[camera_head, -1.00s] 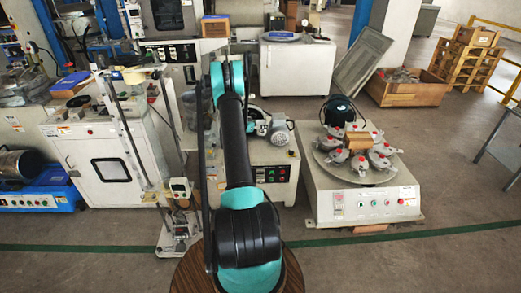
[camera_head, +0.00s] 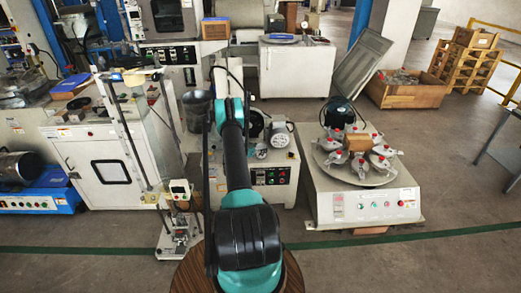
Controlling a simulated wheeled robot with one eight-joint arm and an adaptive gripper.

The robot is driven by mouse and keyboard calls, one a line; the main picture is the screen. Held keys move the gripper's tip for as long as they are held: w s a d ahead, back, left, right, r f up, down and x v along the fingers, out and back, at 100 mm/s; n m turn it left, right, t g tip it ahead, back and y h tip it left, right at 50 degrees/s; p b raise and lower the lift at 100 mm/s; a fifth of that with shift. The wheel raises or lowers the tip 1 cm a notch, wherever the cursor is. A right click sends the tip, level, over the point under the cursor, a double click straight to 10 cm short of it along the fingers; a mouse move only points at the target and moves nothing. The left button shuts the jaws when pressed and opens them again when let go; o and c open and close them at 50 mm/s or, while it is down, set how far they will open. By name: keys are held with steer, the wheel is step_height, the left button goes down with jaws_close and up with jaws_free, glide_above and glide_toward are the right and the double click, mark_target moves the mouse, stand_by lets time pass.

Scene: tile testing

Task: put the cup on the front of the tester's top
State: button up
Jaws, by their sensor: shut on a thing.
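My arm reaches forward from the bottom middle, and its far end hides my gripper, so I cannot see the jaws or anything in them. I cannot make out a cup for certain. A grey, open-topped vessel (camera_head: 196,106) shows just left of the arm's far end; I cannot tell whether it is the cup or what supports it. Which machine is the tester is unclear. A white machine (camera_head: 337,207) at the right has a round plate carrying several clamps on top. Another white machine (camera_head: 279,196) with a motor on top stands behind my arm.
A white cabinet machine (camera_head: 85,155) stands at the left. A thin upright stand (camera_head: 178,190) is close to the left of my arm. A wooden crate (camera_head: 405,95) and pallets (camera_head: 465,62) are at the back right. The floor (camera_head: 440,225) at the front right is clear.

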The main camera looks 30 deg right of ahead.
steer(key=shift+f, duration=0.2)
steer(key=o, duration=1.3)
steer(key=shift+c, duration=0.2)
